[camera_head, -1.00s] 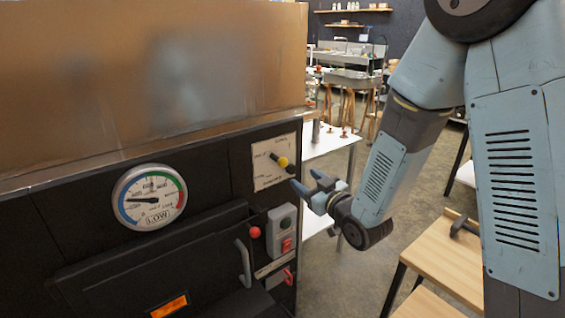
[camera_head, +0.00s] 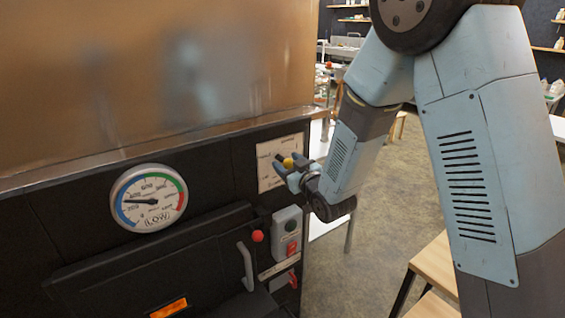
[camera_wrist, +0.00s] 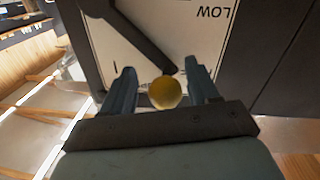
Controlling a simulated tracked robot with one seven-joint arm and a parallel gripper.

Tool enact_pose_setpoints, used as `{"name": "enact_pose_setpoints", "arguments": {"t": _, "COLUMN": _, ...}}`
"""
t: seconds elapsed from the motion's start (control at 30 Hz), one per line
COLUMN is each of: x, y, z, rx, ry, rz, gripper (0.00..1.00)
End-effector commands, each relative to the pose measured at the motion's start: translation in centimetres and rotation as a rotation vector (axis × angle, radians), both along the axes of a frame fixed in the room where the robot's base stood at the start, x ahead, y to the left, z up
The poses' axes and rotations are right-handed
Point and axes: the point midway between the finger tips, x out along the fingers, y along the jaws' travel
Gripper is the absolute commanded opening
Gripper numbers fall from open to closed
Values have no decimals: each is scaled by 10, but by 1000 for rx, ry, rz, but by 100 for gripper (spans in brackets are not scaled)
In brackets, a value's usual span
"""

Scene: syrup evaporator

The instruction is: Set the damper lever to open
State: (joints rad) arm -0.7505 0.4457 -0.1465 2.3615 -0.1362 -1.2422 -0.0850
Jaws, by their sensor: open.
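The damper lever is a dark arm (camera_wrist: 142,38) ending in a yellow ball knob (camera_wrist: 165,92), in front of a white label plate (camera_wrist: 205,30) with upside-down lettering "LOW" in the wrist view. In the head view the yellow knob (camera_head: 288,163) shows at the plate's lower right, partly covered by my fingers. My gripper (camera_head: 284,166) is open, with one finger on each side of the knob.
The dark front panel carries a round gauge (camera_head: 149,198), a red ball knob (camera_head: 257,236), a grey handle (camera_head: 245,266) and a switch box (camera_head: 288,232) below the lever. A wooden table (camera_head: 440,262) stands at the right. Open floor lies behind my arm.

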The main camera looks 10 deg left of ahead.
Motion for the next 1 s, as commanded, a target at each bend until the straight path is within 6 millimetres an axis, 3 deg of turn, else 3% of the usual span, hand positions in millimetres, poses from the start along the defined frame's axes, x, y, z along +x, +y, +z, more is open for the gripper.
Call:
{"name": "enact_pose_setpoints", "arguments": {"t": 0.4, "x": -7, "y": 18, "z": 0, "rx": 0, "ry": 0, "rz": 21, "gripper": 60}}
{"name": "enact_pose_setpoints", "arguments": {"t": 1.0, "x": -9, "y": 20, "z": 0, "rx": 0, "ry": 1, "rz": 26, "gripper": 3}}
